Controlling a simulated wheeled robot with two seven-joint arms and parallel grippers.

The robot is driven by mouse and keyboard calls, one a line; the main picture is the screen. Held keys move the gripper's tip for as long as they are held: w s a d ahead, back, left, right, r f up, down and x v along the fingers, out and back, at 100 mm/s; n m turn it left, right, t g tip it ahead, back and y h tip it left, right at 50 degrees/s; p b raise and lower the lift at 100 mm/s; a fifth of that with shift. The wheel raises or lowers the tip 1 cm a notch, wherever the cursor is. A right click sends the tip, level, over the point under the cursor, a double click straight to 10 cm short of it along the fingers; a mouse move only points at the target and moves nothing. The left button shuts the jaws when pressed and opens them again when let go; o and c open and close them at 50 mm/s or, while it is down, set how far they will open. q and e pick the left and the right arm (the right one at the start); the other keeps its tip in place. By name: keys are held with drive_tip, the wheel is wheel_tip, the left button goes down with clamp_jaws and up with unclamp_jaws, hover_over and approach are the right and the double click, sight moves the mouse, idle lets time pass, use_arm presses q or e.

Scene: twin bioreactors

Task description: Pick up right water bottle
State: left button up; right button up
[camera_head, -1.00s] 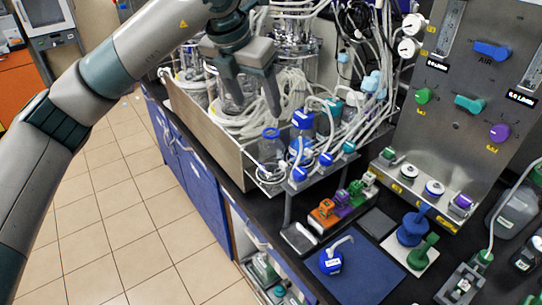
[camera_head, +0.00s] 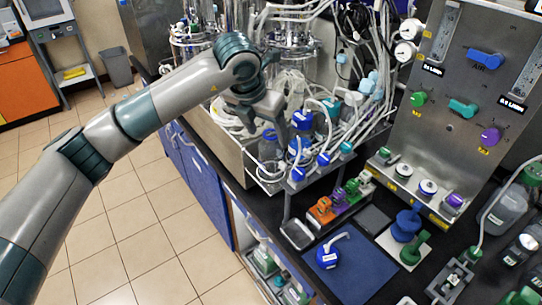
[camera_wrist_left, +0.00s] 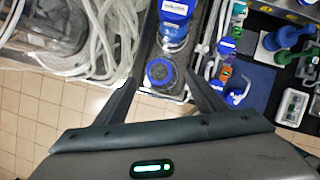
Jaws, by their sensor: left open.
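Two blue-capped bottles stand close together in a rack at the bench edge in the head view. One is clear (camera_head: 268,152); the other has a blue label (camera_head: 302,121). I cannot tell for sure which one is the right water bottle. In the left wrist view the clear bottle (camera_wrist_left: 161,74) is seen from above, with the labelled bottle (camera_wrist_left: 174,30) just beyond it. My left gripper (camera_head: 266,126) is open and empty above the clear bottle. In the left wrist view its fingers (camera_wrist_left: 160,80) appear on either side of that bottle's cap; contact cannot be told. My right gripper is not in view.
Pale tubing (camera_wrist_left: 95,35) crowds the left of the bottles beside glass vessels. A control panel (camera_head: 445,120) rises at the right. Colored clamps (camera_head: 338,203) and a blue mat (camera_head: 350,265) lie on the black bench. The floor in front is clear.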

sight(271, 139)
use_arm(q)
drive_tip(key=shift+p+x, duration=0.9)
drive_tip(key=shift+p, duration=0.25)
drive_tip(key=shift+p+x, duration=0.6)
drive_tip(key=shift+x, duration=0.45)
drive_tip(key=shift+w+d+f, duration=0.2)
drive_tip(key=shift+w+f, duration=0.2)
drive_tip(key=shift+f, duration=0.15)
drive_tip(key=c, duration=1.3)
drive_tip(key=shift+r, duration=0.15)
